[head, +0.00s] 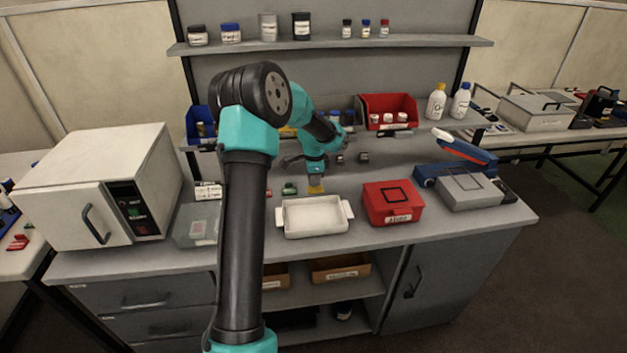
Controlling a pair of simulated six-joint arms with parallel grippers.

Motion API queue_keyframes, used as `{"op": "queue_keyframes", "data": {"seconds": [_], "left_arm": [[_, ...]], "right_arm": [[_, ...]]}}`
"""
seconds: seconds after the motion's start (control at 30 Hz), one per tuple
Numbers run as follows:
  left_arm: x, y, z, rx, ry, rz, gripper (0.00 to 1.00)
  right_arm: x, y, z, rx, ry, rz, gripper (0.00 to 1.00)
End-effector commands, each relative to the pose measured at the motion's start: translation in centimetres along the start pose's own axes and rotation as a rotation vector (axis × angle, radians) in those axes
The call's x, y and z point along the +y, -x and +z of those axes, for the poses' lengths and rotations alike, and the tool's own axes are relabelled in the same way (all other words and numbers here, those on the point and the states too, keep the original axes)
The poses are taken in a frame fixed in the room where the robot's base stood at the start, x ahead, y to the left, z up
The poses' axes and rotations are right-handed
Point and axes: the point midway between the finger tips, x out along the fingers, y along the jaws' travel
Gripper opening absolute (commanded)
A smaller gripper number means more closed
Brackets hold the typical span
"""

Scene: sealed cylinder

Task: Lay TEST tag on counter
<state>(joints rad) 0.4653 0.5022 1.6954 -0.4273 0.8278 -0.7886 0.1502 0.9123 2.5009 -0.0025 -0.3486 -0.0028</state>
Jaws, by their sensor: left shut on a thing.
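My left gripper (316,184) points down over the counter (470,222), just behind the white tray. It is shut on a small yellow tag (316,189), which is at or just above the counter surface; I cannot tell whether it touches. The tag's lettering is too small to read, so I cannot confirm that it says TEST. My right gripper is not in view.
A white two-handled tray (312,231) stands in front of the gripper. A small green item (289,188) lies left of it. A red box (392,203) is to the right, a white oven (97,188) far left.

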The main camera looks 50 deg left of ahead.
Motion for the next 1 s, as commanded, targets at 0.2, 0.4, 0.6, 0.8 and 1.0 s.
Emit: {"op": "queue_keyframes", "data": {"seconds": [0.2, 0.4, 0.6, 0.8, 1.0], "left_arm": [[-3.4, -0.4, -0.4, 0.000, 0.002, -0.001, 0.00], [-4.2, -0.4, -0.5, 0.000, 0.000, 0.001, 0.00], [-4.1, -0.4, -0.5, 0.000, 0.000, 0.000, 0.00], [-4.8, -1.1, -0.6, -0.001, 0.001, 0.002, 0.00], [-4.8, -3.7, -0.6, -0.002, 0.000, 0.001, 0.00]], "right_arm": [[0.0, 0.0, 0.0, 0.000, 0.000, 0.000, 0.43], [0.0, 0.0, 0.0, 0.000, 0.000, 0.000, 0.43], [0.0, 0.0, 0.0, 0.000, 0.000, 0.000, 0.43], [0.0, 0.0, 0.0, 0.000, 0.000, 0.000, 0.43], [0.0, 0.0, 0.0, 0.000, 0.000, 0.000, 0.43]]}}
